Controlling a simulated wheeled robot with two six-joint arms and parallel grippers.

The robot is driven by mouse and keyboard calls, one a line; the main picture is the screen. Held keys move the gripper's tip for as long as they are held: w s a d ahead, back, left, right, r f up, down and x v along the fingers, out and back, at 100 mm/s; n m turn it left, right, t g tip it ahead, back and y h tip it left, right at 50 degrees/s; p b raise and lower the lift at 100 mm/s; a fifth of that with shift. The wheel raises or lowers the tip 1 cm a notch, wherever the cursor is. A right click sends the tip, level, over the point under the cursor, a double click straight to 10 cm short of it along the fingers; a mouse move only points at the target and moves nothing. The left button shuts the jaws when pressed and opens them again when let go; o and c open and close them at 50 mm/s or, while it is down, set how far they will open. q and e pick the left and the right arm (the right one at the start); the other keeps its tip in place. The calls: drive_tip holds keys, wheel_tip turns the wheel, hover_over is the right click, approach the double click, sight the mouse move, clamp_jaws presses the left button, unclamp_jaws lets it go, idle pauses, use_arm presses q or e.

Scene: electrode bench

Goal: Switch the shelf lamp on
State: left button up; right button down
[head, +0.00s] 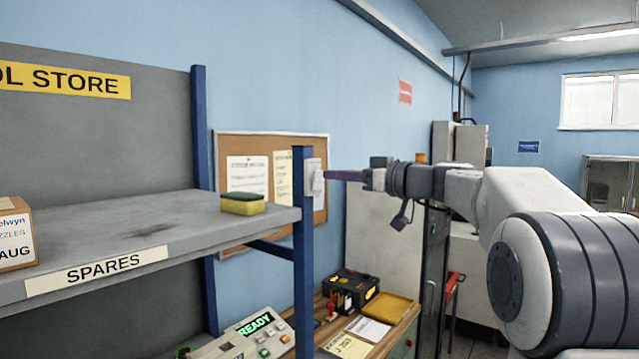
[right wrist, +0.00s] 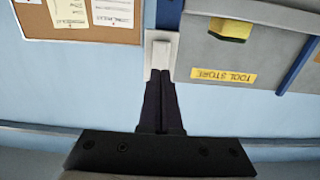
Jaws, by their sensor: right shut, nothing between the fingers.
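A small white switch (head: 313,182) is fixed on the right side of the shelf's blue front post (head: 302,230). My right gripper (head: 330,175) reaches in from the right with its fingers shut and empty. Its fingertips are at the switch; I cannot tell whether they touch it. In the right wrist view the white switch plate (right wrist: 160,37) lies just past the two closed fingers (right wrist: 160,78), which cover part of it. The lamp itself does not show. My left gripper is not in view.
A yellow and green sponge (head: 243,203) sits on the grey shelf (head: 150,225), with a cardboard box (head: 14,235) at left. A pinboard (head: 235,150) hangs behind the post. Below are a black toolbox (head: 350,285), a yellow tray (head: 388,307) and a device reading READY (head: 240,340).

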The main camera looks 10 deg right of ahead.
drive_tip(key=shift+x, duration=0.95)
drive_tip(key=shift+s+d+f+b, duration=0.15)
drive_tip(key=shift+s+d+b, duration=0.25)
drive_tip(key=shift+b, duration=0.25)
drive_tip(key=shift+b+v, duration=0.7)
drive_tip(key=shift+v, duration=0.3)
drive_tip(key=b+v, duration=0.2)
drive_tip(key=v, duration=0.3)
drive_tip(key=shift+b, duration=0.4)
